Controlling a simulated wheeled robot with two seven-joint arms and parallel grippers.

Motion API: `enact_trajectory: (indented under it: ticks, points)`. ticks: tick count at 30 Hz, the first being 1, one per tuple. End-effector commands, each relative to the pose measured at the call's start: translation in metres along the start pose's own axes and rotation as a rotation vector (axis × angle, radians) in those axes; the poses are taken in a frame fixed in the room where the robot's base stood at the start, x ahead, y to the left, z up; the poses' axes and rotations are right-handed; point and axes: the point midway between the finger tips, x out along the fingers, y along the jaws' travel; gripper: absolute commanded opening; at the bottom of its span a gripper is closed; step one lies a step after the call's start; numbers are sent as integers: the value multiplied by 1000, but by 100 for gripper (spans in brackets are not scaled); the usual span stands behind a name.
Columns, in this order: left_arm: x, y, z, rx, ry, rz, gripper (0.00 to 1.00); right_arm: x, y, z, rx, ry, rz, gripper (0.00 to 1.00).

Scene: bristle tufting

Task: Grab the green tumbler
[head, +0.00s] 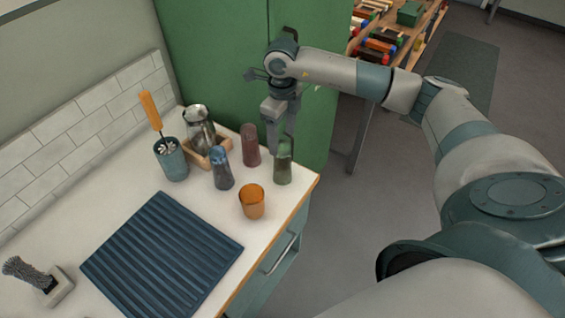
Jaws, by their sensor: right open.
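The green tumbler (283,166) stands upright near the far right corner of the white counter. My right gripper (280,145) comes down from above at the green tumbler, with its fingers pointing down by the tumbler's upper part. The gripper is open. I cannot tell whether a finger touches the tumbler. My left gripper is not in the head view.
A dark red tumbler (250,146) and a blue tumbler (221,168) stand to the left, and an orange cup (252,202) stands in front. A ribbed blue mat (160,262) covers the counter's front. A green cabinet (225,65) rises behind.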

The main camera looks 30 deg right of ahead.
Motion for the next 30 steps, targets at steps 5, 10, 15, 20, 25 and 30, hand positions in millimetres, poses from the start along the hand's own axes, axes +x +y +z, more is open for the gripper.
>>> enact_trajectory:
  ticks: [5,10,15,20,25,30]
  points:
    - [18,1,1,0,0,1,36,35,0,0,-1,0,1,64]
    - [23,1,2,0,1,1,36,48,0,0,-1,-1,0,64]
    - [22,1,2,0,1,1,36,49,0,0,-1,-1,0,64]
    - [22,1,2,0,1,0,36,49,0,0,-1,-1,0,64]
    - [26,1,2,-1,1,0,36,55,-1,1,0,0,0,64]
    - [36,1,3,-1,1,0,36,74,-6,2,1,1,0,64]
